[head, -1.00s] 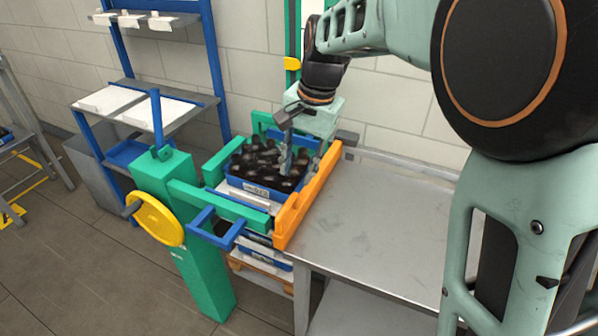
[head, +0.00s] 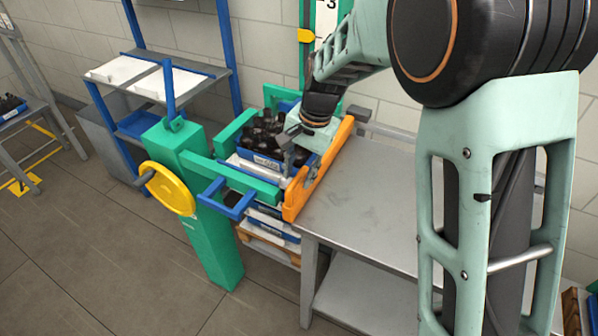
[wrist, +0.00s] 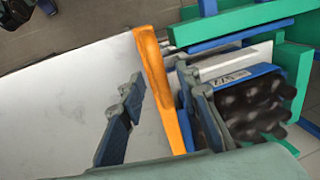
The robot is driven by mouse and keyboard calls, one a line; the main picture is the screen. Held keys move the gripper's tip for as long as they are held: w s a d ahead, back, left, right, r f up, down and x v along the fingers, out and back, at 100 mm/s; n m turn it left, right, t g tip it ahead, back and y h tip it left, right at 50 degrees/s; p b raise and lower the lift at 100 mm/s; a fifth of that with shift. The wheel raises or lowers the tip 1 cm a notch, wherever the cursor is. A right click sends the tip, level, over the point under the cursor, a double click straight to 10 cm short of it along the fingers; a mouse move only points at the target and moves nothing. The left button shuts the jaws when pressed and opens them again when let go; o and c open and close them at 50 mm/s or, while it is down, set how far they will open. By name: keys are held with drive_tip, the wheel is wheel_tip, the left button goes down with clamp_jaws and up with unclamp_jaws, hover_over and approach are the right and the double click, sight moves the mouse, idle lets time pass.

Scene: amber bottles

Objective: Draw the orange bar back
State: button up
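The orange bar (head: 322,172) stands on edge along the left end of the grey metal table, beside the blue crate (head: 262,161) of dark bottles. In the wrist view the orange bar (wrist: 158,88) runs between the two dark fingers of my gripper (wrist: 160,88). One finger is over the table side and the other over the crate side. The fingers are apart, with a visible gap to the bar on the table side; the crate-side finger is close to it, contact unclear. In the head view my gripper (head: 298,162) is low at the bar, partly hidden by my wrist.
The metal table (head: 365,195) is bare to the right of the bar. A yellow handwheel (head: 168,188) is on the green post. A blue shelf rack (head: 150,82) stands behind, left.

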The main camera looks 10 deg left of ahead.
clamp_jaws()
drive_tip(key=shift+d, duration=0.15)
